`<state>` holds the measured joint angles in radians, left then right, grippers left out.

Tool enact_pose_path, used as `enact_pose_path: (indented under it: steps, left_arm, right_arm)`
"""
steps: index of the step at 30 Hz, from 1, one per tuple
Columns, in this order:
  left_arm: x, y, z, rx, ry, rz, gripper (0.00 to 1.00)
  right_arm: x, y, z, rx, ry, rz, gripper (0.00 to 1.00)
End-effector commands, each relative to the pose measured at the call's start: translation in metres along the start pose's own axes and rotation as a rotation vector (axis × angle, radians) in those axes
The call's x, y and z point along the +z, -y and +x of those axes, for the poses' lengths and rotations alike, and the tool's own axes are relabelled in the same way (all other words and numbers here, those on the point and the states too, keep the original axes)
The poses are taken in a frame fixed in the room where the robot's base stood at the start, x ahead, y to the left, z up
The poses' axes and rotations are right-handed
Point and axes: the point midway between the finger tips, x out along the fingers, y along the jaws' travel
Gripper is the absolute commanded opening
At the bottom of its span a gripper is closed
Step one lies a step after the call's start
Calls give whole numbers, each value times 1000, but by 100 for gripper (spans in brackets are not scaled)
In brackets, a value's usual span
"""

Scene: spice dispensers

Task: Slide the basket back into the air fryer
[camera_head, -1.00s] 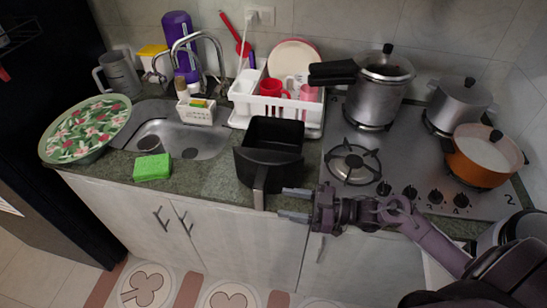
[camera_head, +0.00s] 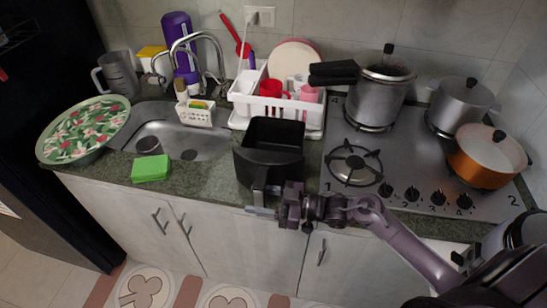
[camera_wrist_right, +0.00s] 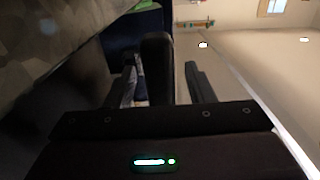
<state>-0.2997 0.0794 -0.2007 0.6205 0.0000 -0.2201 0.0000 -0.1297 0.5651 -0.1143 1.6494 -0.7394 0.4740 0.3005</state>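The black basket (camera_head: 270,165) stands upright and open-topped on the counter between the sink and the stove. Its handle (camera_head: 260,179) points toward the front edge of the counter. My right gripper (camera_head: 262,199) is at this handle. In the right wrist view the dark handle (camera_wrist_right: 157,65) lies between the two fingers, with a visible gap to the finger on the right, so the gripper is open around it. I cannot make out a separate air fryer body. My left gripper is not in view.
A white dish rack (camera_head: 285,108) with cups and plates stands behind the basket. The stove (camera_head: 400,170) with several pots is to the right. The sink (camera_head: 205,148), a green sponge (camera_head: 151,168) and a patterned bowl (camera_head: 85,130) are to the left.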

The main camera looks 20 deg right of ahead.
Motion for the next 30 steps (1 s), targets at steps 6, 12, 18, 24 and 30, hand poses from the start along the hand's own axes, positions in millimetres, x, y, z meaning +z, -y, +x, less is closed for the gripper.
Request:
enact_pose_path:
  steps: [6, 12, 18, 24, 30]
  left_arm:
    - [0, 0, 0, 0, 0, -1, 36]
    - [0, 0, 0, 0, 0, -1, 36]
    - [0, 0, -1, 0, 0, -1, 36]
    - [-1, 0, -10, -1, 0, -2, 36]
    - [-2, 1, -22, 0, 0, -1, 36]
  right_arm:
    - [0, 0, 0, 0, 0, 0, 20]
    - [0, 0, 0, 0, 0, 0, 0]
    - [-3, -1, 0, 0, -4, -5, 0]
    - [-12, 0, 0, 0, -4, -5, 0]
    - [-25, 0, 0, 0, -4, -5, 0]
